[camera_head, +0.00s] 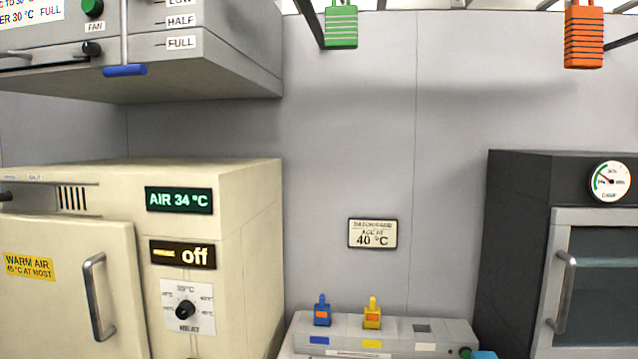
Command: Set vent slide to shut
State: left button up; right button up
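The cream warm-air cabinet (245,215) stands at the left. Its top front has a dark slotted vent grille (73,198). A small SHUT label (35,177) is on the strip above, near the left edge. A dark knob (5,196) shows at the left picture edge beside the grille; it is cut off, so I cannot tell the slide's full position. The cabinet door (65,290) looks closed. Neither of my grippers is in view.
A grey fan box (230,65) with a blue-handled lever (125,70) overhangs the cabinet. A green striped block (341,27) and an orange one (583,37) hang above. A low panel (450,335) with blue and yellow switches stands centrally; a dark oven (515,240) stands right.

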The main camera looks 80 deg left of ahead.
aim_at(35, 197)
jog(key=u, duration=4.2)
